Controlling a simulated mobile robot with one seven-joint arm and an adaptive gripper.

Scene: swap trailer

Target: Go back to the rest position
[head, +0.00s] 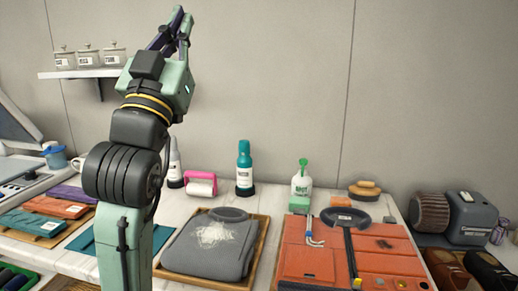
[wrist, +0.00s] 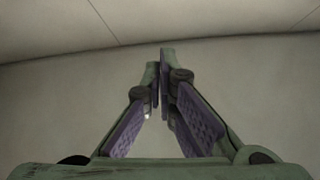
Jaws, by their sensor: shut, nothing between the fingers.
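My arm stands raised at the left of the head view, bent upward with my gripper (head: 180,22) at its top. The gripper is high above the table, in front of the grey wall, and touches nothing. In the wrist view my gripper (wrist: 161,62) points at blank wall and ceiling. Its purple-padded fingers come together at the tips, with nothing held between them.
Below stand a wooden tray (head: 258,242) with a grey garment, an orange panel (head: 312,262) with a black-handled tool, a teal bottle (head: 244,165) and a white spray bottle (head: 301,184). A shelf (head: 85,73) with jars hangs left of my gripper. The space above the table's right side is clear.

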